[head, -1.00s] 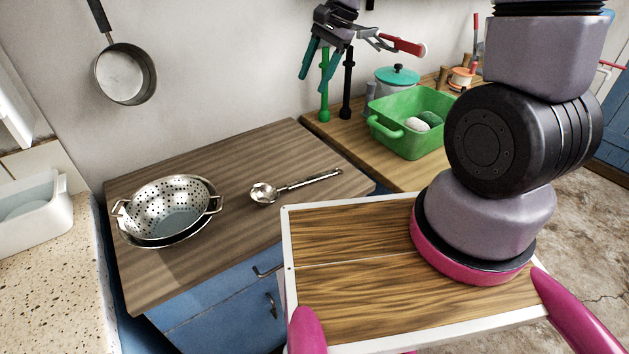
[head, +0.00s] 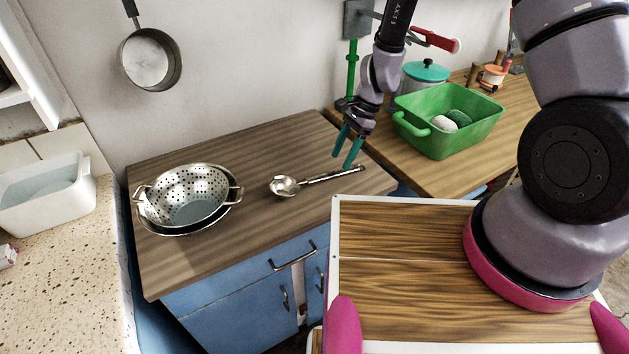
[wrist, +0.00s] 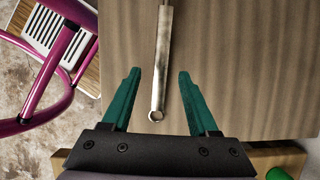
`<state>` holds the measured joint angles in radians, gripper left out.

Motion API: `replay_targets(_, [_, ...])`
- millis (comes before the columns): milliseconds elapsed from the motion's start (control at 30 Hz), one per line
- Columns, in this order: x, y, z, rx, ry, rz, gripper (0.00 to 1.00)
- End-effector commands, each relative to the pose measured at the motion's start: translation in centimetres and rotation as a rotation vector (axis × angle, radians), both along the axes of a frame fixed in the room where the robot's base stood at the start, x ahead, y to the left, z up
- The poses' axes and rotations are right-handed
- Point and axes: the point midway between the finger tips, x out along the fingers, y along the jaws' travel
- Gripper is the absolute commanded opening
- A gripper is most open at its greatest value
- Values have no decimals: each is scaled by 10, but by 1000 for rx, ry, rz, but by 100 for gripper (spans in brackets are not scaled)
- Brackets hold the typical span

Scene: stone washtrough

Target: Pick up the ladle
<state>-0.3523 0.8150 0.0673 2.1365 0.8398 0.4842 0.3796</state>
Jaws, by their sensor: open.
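The metal ladle (head: 318,180) lies on the wooden counter top (head: 170,270), its bowl to the left and its handle pointing right. My gripper (head: 347,161) is open above the handle's right end, with its teal fingers pointing down. In the wrist view the ladle's handle (wrist: 161,65) runs up between the two open fingers of my gripper (wrist: 158,75), its ringed end near the palm. The fingers stand apart from the handle on both sides. The ladle's bowl is out of the wrist view.
A perforated colander (head: 188,195) sits in a pan left of the ladle. A green tub (head: 470,135) with a white and a green item stands on the counter at right, near a lidded pot (head: 424,74). A saucepan (head: 150,60) hangs on the wall.

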Motion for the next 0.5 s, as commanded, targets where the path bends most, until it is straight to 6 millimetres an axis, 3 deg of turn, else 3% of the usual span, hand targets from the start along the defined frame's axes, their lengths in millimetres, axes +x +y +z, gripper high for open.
replay_targets(300, [-9, 17, -38, 0, 1, 0, 60])
replay_targets(500, [-10, 20, -46, 1, -1, 1, 60])
